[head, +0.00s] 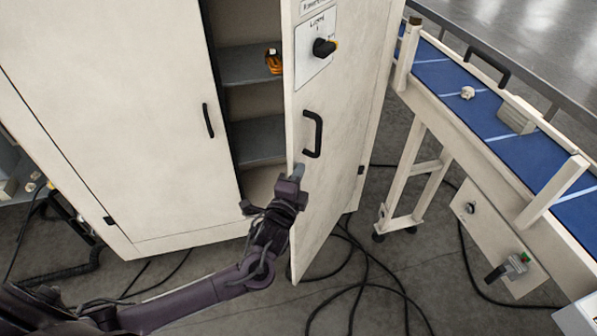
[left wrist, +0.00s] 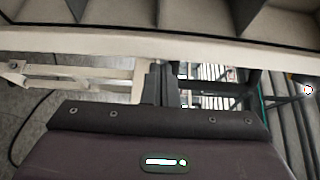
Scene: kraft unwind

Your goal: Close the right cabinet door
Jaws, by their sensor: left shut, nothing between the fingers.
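The right cabinet door (head: 340,80) stands partly open, with a black handle (head: 312,134) and a black rotary switch (head: 324,48) on its outer face. My left gripper (head: 298,172) is shut and empty at the lower part of the door's free edge, below the handle. I cannot tell whether it touches the door. In the left wrist view its shut fingers (left wrist: 160,83) point towards a pale horizontal edge. The left cabinet door (head: 110,100) is shut. My right gripper is not in view.
Grey shelves (head: 255,138) show in the gap, with an orange object (head: 273,62) on the upper one. A blue conveyor (head: 460,75) stands at the right. Black cables (head: 365,262) lie on the floor below the door.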

